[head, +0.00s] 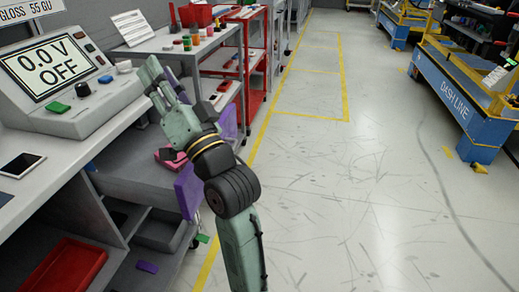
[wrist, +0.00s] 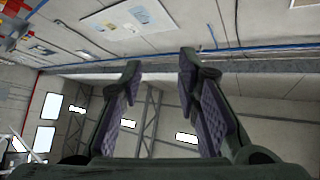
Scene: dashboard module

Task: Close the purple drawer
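The purple drawer's front panel (head: 187,191) shows in the head view, left of my arm. A purple patch (head: 229,121) on the arm's far side looks like more of it, with the middle hidden by my arm. The drawer appears pulled out from the grey bench, with a pink item (head: 170,158) in or beside it. My gripper (head: 163,78) is raised above and beyond the drawer, fingers tilted up and left, not visibly touching it. In the wrist view, the two fingers (wrist: 160,72) are apart with nothing between them.
A gloss meter console (head: 65,80) and a dark tablet (head: 20,165) stand on the left bench. A red bin (head: 65,275) sits below. A red cart (head: 250,70) stands beyond my gripper. The floor to the right is open, up to a blue and yellow line stand (head: 460,95).

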